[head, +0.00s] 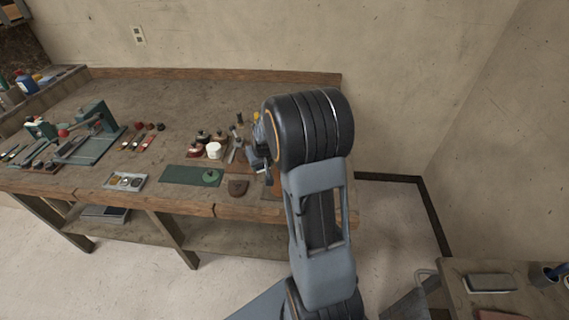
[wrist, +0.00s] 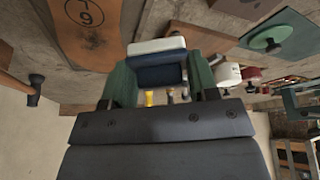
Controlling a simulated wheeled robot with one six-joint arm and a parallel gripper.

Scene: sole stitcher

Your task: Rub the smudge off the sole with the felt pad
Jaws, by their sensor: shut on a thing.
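My gripper (wrist: 158,70) is shut on the felt pad (wrist: 157,46), a blue block with a white felt face, held between the two green fingers in the wrist view. The orange-brown sole (wrist: 85,28) lies on the bench at the upper left of that view, with a dark circled 9 on it. The pad is just to the right of the sole in the picture; I cannot tell its height above the bench. In the head view my arm hides most of the sole and the pad.
A green mat (head: 180,174) with a round green knobbed piece (head: 210,176) and a brown leather piece (head: 237,188) lie near the bench's front edge.

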